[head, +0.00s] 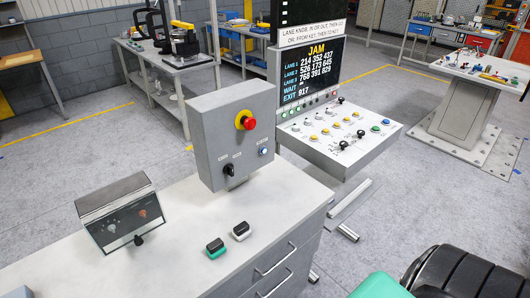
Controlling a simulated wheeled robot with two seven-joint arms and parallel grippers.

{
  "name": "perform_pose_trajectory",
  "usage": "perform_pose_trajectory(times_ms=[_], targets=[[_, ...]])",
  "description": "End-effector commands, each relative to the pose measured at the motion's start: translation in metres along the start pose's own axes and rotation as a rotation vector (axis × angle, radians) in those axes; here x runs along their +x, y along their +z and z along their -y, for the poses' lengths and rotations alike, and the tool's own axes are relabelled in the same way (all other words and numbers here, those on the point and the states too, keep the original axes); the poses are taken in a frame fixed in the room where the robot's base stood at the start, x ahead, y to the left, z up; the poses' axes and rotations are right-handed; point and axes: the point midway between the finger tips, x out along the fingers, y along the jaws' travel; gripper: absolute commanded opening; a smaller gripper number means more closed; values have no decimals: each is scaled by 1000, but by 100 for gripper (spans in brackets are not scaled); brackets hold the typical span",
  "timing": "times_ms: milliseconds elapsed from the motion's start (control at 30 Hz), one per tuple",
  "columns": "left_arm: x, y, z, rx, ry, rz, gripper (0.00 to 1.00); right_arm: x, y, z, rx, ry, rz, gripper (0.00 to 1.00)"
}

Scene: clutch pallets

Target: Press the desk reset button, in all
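A grey upright control box (212,135) stands on the white-topped desk (178,225). Its front carries a red mushroom button (245,122) on a yellow collar, a black selector knob (229,170) and a small blue-white button (264,151). The small labels above the knob and the blue-white button are too small to read, so I cannot tell which control is the desk reset button. Neither of my grippers is in view, and nothing touches the box.
A tilted panel box (121,213) and two small rocker-like blocks, green-black (216,247) and white-black (241,231), sit on the desk. Behind is a console (340,139) with several knobs and a screen (310,68) reading JAM. Black and green shapes fill the lower right.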

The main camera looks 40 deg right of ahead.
Motion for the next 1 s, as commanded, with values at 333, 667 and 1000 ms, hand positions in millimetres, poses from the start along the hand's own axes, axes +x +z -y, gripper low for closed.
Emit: perform_pose_trajectory(times_ms=[333,667,1000], targets=[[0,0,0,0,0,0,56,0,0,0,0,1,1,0],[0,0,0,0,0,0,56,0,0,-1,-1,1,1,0],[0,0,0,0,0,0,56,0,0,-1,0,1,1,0]])
